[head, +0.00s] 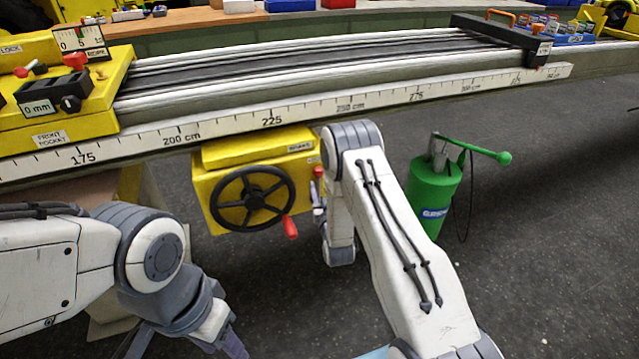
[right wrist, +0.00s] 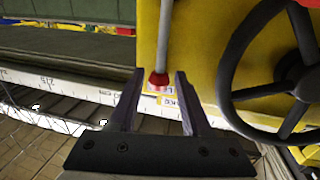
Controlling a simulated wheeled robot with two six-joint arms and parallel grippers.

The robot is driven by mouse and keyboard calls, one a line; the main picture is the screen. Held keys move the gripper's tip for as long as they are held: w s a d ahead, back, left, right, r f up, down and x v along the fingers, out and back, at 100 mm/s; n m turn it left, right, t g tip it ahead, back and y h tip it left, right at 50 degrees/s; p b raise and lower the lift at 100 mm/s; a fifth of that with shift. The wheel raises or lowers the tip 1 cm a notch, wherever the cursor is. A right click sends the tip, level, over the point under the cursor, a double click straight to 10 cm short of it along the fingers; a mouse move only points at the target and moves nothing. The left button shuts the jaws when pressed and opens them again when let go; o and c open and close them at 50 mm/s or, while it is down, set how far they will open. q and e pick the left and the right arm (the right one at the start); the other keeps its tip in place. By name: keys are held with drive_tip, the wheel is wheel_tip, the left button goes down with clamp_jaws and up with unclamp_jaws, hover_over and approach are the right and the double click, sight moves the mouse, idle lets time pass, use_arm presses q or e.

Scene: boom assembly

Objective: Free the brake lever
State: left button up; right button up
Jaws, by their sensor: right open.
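The brake lever is a grey rod (right wrist: 165,35) with a red end (right wrist: 159,80) beside a yellow box (right wrist: 205,50) in the right wrist view. My right gripper (right wrist: 159,74) is open, with one finger on each side of the lever's red end; I cannot tell whether either finger touches it. In the head view the lever's red knob (head: 318,172) shows at the right side of the yellow box (head: 212,190), next to my right arm, which largely hides that gripper. My left gripper (head: 185,345) is at the bottom left, partly cut off by the frame edge.
A black handwheel (head: 252,198) with a red handle (head: 290,228) is on the box front, close to my right gripper. The scaled rail (head: 350,105) runs above the box. A green pump (head: 435,195) stands on the floor to the right. The floor around it is clear.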

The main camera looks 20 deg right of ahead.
sight(319, 178)
drive_tip(key=shift+w+d, duration=0.15)
drive_tip(key=shift+w, duration=0.7)
drive_tip(key=shift+w+d, duration=0.1)
drive_tip(key=shift+w, duration=0.7)
drive_tip(key=shift+c, duration=0.3)
clamp_jaws()
drive_tip(key=shift+w+r, duration=0.1)
drive_tip(key=shift+r, duration=0.2)
